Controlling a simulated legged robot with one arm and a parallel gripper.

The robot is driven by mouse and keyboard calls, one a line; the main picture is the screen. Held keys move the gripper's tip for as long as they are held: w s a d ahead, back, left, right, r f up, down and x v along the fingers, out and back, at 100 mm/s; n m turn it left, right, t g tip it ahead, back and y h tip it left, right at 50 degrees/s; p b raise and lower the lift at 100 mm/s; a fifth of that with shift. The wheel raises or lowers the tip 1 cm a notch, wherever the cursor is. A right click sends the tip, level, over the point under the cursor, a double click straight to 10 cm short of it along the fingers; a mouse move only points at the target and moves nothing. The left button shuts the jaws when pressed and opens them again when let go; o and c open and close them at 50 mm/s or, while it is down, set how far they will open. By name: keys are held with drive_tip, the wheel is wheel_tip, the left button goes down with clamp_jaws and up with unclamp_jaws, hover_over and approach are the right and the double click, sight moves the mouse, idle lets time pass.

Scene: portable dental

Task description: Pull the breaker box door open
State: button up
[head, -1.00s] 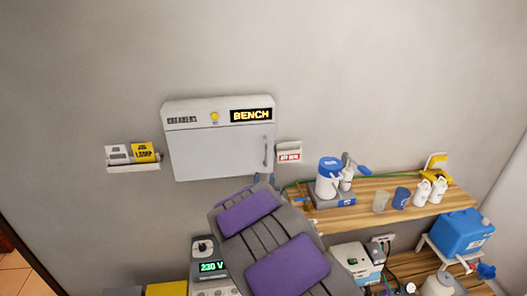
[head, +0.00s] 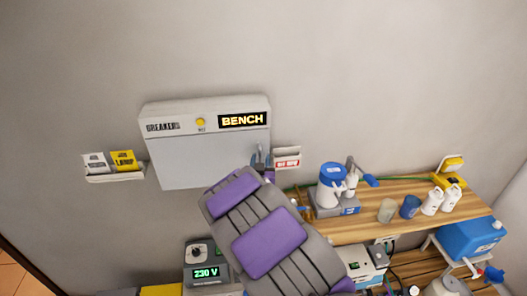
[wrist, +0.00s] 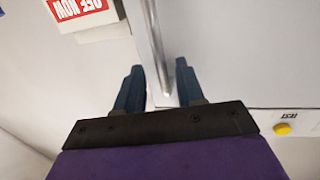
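The grey breaker box (head: 160,112) is on the wall, with a "BENCH" display and a yellow button on its top strip. Its flat door (head: 195,165) looks closed. The door also shows in the wrist view (wrist: 235,55), where the picture is upside down. The pale bar handle (wrist: 150,45) runs between the two blue fingers of my gripper (wrist: 160,85). The fingers are apart, with a gap on each side of the handle. In the head view my gripper (head: 260,158) is at the door's right edge, and the handle is mostly hidden there. My purple and grey arm covers the door's lower right corner.
A small holder with a red-lettered card (head: 287,162) is on the wall close right of the box. A card shelf (head: 115,177) is at its left. A wooden shelf (head: 370,222) with bottles and cups is lower right. A 230 V unit (head: 205,272) stands below.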

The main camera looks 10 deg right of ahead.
drive_tip(key=shift+w+a+r, duration=0.15)
drive_tip(key=shift+w+a, duration=0.05)
drive_tip(key=shift+a, duration=0.25)
drive_tip(key=shift+c, duration=1.4)
drive_tip(key=shift+d, duration=0.4)
clamp_jaws()
drive_tip(key=shift+a, duration=0.15)
